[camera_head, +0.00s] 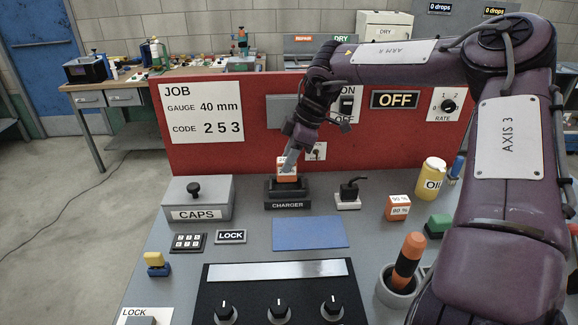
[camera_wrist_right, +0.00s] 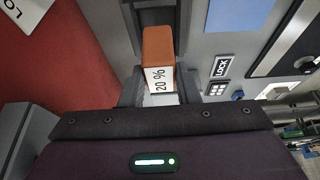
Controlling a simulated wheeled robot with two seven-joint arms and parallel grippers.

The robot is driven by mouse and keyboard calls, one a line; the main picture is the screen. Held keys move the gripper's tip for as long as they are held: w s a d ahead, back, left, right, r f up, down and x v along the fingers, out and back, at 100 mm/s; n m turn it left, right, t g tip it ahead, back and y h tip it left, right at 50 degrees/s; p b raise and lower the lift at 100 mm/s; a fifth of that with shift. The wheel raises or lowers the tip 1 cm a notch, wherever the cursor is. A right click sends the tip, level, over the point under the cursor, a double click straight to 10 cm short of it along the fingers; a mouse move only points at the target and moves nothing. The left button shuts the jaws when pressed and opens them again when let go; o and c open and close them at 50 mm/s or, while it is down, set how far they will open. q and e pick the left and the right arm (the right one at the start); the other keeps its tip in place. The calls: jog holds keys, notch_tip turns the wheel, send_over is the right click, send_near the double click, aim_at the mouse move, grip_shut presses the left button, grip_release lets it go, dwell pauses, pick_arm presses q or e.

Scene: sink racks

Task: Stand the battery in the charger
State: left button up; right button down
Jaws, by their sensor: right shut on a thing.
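An orange battery (camera_head: 287,175) with a white label stands upright at the black charger (camera_head: 287,205). In the right wrist view the battery (camera_wrist_right: 157,48) reads 20 %, and the dark charger (camera_wrist_right: 155,17) lies beyond its lower end. My right gripper (camera_head: 288,163) reaches down from above and is shut on the battery's upper part; its fingers (camera_wrist_right: 158,90) flank the labelled end. The battery's lower end meets the charger's opening, but I cannot tell how deep it sits. My left gripper is out of view.
A second orange battery (camera_head: 398,208) marked 90 % stands to the right. The CAPS box (camera_head: 198,200) is to the left. A red panel (camera_head: 220,155) rises behind. A blue pad (camera_head: 310,233) lies in front.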

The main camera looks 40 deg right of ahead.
jog(key=shift+w+f, duration=0.1)
jog(key=shift+f, duration=1.65)
jog(key=c, duration=1.1)
grip_release()
jog(key=shift+r, duration=0.1)
jog(key=shift+d+r, duration=0.1)
jog(key=shift+r, duration=0.3)
jog(key=v, duration=1.1)
jog(key=shift+r+b, duration=0.25)
jog(key=shift+b, duration=0.15)
jog(key=shift+r, duration=0.1)
